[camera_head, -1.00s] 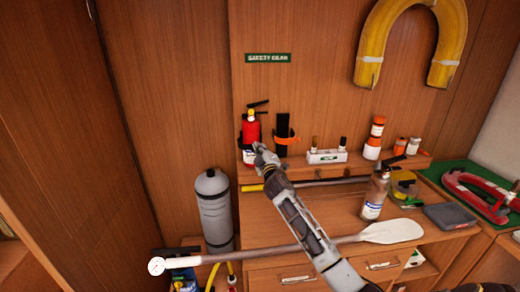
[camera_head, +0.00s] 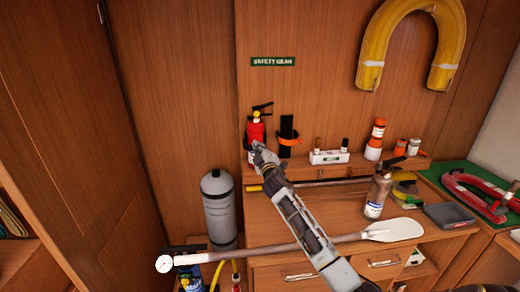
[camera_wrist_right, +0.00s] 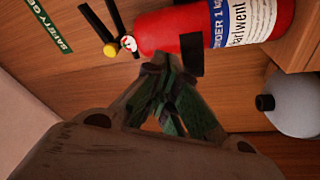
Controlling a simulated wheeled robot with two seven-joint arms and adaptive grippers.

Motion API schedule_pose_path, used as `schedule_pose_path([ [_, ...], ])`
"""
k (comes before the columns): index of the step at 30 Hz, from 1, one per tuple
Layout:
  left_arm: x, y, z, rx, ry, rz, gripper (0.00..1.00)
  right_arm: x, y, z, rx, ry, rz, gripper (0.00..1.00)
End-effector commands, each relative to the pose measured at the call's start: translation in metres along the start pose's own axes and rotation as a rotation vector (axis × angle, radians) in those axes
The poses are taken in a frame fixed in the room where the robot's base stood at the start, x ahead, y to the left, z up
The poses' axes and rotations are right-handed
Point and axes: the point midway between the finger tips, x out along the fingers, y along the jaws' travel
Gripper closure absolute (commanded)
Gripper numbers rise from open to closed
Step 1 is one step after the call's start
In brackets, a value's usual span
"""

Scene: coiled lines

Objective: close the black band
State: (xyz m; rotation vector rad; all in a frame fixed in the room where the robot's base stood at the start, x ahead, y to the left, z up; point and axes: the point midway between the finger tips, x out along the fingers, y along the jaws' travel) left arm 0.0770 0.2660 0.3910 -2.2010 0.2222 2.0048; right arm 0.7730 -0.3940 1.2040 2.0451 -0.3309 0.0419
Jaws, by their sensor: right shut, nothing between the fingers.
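A red fire extinguisher (camera_head: 256,130) stands upright against the wooden back wall. It also shows in the right wrist view (camera_wrist_right: 170,32), lying across the top. A short black strip (camera_wrist_right: 192,54), which looks like part of the black band, crosses the extinguisher's near edge in that view. The rest of the band is hidden, and I cannot tell whether its ends meet. My right gripper (camera_head: 257,147) is shut and empty in front of the extinguisher's lower part. In the wrist view its fingertips (camera_wrist_right: 168,65) are close beside the black strip; contact is unclear. My left gripper is not in view.
A black holder with an orange strap (camera_head: 288,136) is right of the extinguisher. Small bottles (camera_head: 374,140) stand on the shelf. A grey cylinder (camera_head: 219,208) stands lower left.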

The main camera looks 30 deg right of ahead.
Motion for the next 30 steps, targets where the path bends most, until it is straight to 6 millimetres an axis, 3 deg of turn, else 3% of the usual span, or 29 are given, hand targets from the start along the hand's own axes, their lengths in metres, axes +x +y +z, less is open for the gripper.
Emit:
schedule_pose_path([
  [14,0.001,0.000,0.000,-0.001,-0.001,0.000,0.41,-0.012,0.007,0.008,-0.002,-0.001,0.001,1.00],
  [30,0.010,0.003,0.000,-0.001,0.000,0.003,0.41,-0.050,0.018,0.031,-0.003,-0.001,0.000,1.00],
])
